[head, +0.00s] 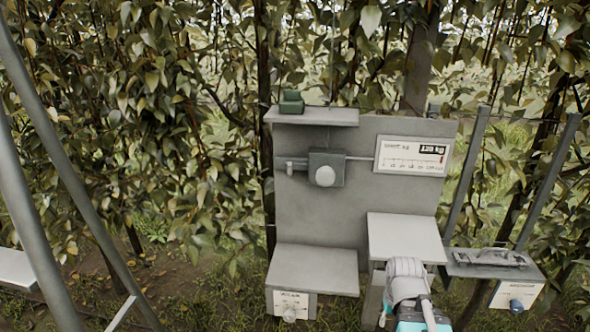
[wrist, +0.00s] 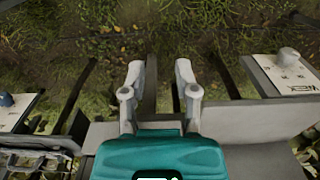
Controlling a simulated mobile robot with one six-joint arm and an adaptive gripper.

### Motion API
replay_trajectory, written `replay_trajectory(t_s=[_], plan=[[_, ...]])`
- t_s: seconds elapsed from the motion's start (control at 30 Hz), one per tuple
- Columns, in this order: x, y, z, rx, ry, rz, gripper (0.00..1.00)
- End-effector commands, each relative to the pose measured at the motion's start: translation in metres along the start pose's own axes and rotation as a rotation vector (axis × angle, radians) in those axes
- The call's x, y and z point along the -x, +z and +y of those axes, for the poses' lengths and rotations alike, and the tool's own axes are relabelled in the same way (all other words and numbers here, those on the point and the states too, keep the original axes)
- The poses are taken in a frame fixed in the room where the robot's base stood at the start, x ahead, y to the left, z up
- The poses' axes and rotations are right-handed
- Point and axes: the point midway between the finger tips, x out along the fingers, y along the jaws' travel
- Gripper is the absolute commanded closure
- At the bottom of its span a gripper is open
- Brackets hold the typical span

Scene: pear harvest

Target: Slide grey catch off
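The thing most like the grey catch is a small light-grey slide piece (head: 291,165) at the left end of a horizontal rod, on the upright grey panel (head: 300,215). I cannot tell for certain that it is the catch. Beside it on the rod sits a grey square block (head: 340,160) with a round pale knob (head: 325,176). My gripper (wrist: 159,80) is open in the wrist view, with nothing between its fingers. In the head view my wrist shows at the lower right, below and right of the catch and well apart from it; the fingertips cannot be made out there.
A scale card (head: 411,156) is right of the rod. A green block (head: 291,102) sits on the top shelf (head: 335,118). Lower shelves (head: 315,265) (head: 402,240) jut out; a dark framed piece (head: 489,257) lies on the right ledge above a blue knob (head: 516,306). Foliage stands behind.

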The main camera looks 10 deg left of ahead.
Motion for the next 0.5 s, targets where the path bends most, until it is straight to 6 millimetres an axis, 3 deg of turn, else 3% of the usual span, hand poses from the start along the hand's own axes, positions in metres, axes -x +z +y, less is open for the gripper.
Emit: replay_trajectory(t_s=[0.03,0.2,0.37,0.5], plan=[[0.000,0.000,0.000,0.000,-0.001,0.001,0.73],[0.002,-0.004,-0.006,0.005,-0.020,0.021,1.00],[0.008,-0.015,-0.024,0.016,-0.078,0.082,1.00],[0.019,-0.032,-0.051,0.025,-0.169,0.174,1.00]])
